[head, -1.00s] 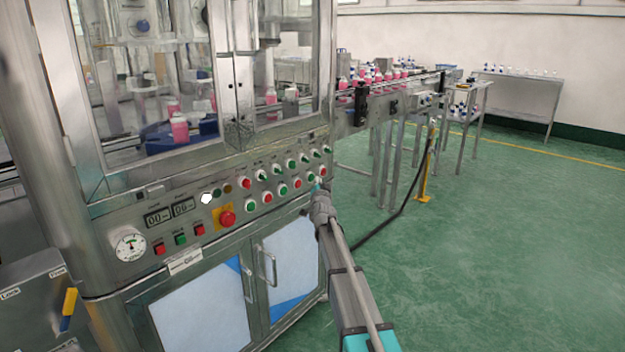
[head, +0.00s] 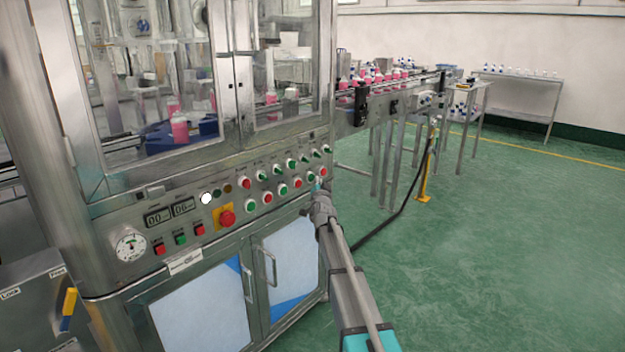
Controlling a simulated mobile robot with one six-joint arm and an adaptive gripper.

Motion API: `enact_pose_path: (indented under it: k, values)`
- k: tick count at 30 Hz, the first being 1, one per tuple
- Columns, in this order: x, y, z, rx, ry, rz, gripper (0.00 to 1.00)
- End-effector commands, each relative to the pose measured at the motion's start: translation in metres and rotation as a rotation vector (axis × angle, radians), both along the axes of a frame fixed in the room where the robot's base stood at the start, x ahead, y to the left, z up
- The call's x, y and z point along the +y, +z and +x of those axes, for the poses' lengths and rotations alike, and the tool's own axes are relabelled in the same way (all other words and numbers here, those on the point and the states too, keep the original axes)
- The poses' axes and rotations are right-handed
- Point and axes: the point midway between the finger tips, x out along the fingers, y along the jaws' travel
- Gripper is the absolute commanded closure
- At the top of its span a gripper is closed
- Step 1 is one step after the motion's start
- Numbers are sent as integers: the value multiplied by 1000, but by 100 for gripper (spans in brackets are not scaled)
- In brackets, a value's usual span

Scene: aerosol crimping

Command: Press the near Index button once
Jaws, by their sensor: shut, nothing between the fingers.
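The control panel (head: 140,214) of the crimping machine runs along its front, with two rows of red and green buttons and knobs. The labels are too small to read, so I cannot tell which button is marked Index. My gripper (head: 318,186) is shut and empty, pointing at the right end of the lower row.
A red emergency stop (head: 227,218) on a yellow plate sits left of the button rows. Cabinet doors with handles (head: 270,266) are below the panel. A conveyor with pink bottles (head: 388,77) extends behind. The green floor (head: 500,250) at right is clear.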

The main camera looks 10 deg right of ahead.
Motion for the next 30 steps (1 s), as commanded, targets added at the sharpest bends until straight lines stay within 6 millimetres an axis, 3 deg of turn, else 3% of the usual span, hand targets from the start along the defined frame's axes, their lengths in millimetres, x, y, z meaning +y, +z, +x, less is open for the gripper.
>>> enact_pose_path:
  k: [30]
  values:
    - [5,0,6,0,0,0,100]
